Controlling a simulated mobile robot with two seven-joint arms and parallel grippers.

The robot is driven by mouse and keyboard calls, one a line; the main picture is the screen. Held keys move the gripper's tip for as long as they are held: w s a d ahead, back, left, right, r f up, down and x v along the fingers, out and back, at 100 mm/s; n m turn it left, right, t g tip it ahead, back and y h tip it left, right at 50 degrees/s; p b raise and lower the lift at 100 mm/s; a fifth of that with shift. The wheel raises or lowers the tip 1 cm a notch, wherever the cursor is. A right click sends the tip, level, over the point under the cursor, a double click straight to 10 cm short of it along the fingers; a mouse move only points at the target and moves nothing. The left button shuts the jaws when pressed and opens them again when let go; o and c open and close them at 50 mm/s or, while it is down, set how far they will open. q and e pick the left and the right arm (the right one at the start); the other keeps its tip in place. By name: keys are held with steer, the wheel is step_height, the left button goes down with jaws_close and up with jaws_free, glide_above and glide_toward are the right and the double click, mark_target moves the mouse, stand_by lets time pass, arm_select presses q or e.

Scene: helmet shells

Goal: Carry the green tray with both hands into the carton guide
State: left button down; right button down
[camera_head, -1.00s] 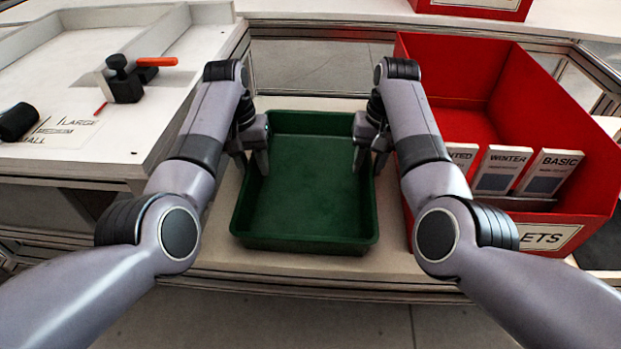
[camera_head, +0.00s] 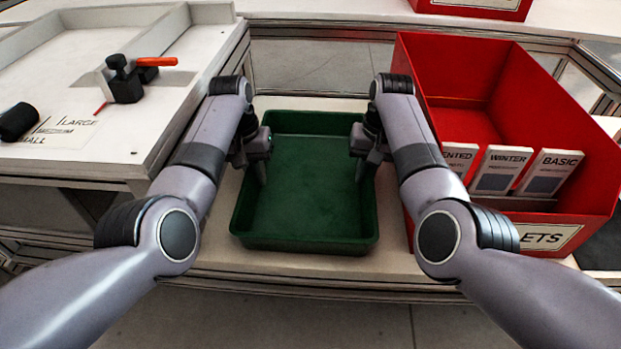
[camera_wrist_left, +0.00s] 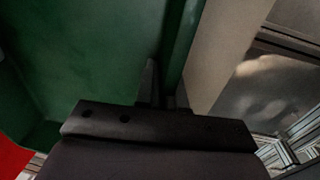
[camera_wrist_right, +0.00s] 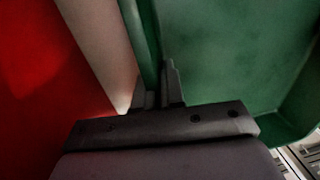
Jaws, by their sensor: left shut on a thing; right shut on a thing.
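The green tray (camera_head: 305,205) is empty and sits on a pale bench surface between my two arms in the head view. My left gripper (camera_head: 256,172) is shut on the tray's left wall. In the left wrist view its fingers (camera_wrist_left: 163,88) straddle the green wall (camera_wrist_left: 186,45). My right gripper (camera_head: 366,168) is shut on the tray's right wall. In the right wrist view its fingers (camera_wrist_right: 158,88) straddle that wall (camera_wrist_right: 142,40). The tray looks level. No carton guide can be made out for certain.
A red box (camera_head: 560,205) with several labelled cards, including WINTER (camera_head: 501,170) and BASIC (camera_head: 549,173), stands close to the right of the tray. A white worktable (camera_head: 60,160) with a black clamp and orange handle (camera_head: 157,62) lies to the left.

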arm_select(q)
steer(key=shift+r, duration=0.25)
arm_select(e)
steer(key=shift+r, duration=0.2)
